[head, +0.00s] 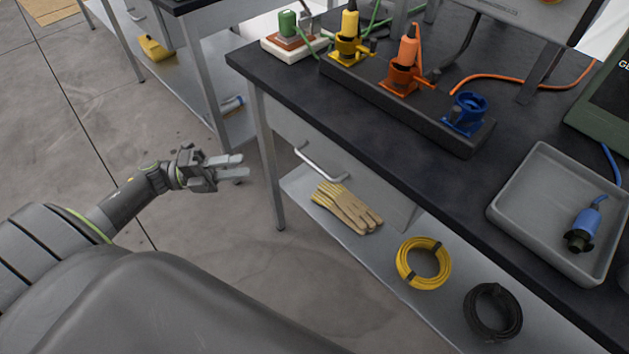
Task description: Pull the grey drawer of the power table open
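The power table (290,78) has a black top and grey metal legs. Its grey drawer (290,128) sits under the top on the side facing me, and its front looks flush with the frame. The drawer's silver bar handle (322,166) sticks out from the front. My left gripper (241,166) is to the left of the handle, apart from it and from the table. Its two fingers point right toward the table with a gap between them and nothing held. My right gripper is not in view.
Yellow, orange and blue connectors stand in a dark block (440,125) on the table. A grey tray (515,215) holds a blue plug (588,222). Gloves (347,207), a yellow coil (424,262) and a black coil (493,310) lie on the lower shelf. Open floor surrounds my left arm.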

